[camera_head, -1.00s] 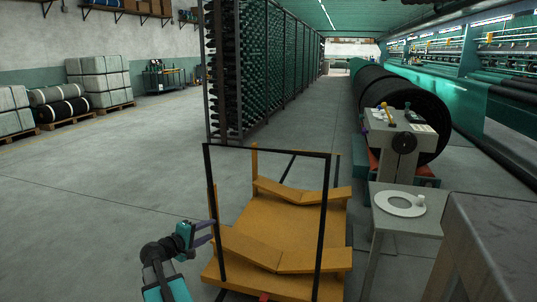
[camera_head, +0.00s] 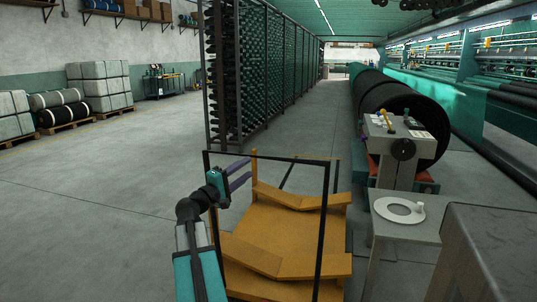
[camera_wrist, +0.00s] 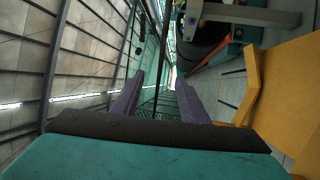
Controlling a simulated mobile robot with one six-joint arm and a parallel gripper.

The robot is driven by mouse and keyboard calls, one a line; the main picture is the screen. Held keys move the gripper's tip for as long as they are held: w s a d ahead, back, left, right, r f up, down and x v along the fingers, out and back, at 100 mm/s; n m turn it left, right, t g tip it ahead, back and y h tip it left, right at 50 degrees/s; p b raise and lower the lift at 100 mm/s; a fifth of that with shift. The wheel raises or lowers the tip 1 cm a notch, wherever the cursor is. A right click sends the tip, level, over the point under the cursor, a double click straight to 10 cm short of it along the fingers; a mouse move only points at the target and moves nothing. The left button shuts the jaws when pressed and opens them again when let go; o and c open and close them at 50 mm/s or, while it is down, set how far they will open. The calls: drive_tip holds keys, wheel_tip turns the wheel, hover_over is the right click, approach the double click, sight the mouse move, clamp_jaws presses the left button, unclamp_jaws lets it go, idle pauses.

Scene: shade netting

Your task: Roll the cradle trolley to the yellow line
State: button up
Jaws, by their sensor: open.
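The cradle trolley stands in front of me, with an orange deck (camera_head: 290,235), angled orange cradle blocks and a black tube frame (camera_head: 323,225) at its near end. Its orange side also shows at the right of the wrist view (camera_wrist: 285,90). My gripper (camera_head: 248,170) is open, its purple fingers reaching near the upper left corner of the black frame. In the wrist view the fingers (camera_wrist: 158,95) are apart, with a thin dark bar beyond them. I cannot tell whether they touch the frame.
A tall rack of dark bobbins (camera_head: 238,85) stands behind the trolley. A grey stand (camera_head: 393,150) with a large black roll (camera_head: 400,100) is at right. A small table (camera_head: 400,228) holds a white ring. Open floor (camera_head: 110,180) lies at left.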

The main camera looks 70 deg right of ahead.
drive_tip(key=shift+d, duration=0.1)
drive_tip(key=x, duration=1.3)
drive_tip(key=shift+d+b, duration=0.3)
drive_tip(key=shift+b, duration=0.05)
drive_tip(key=shift+r, duration=0.15)
clamp_jaws()
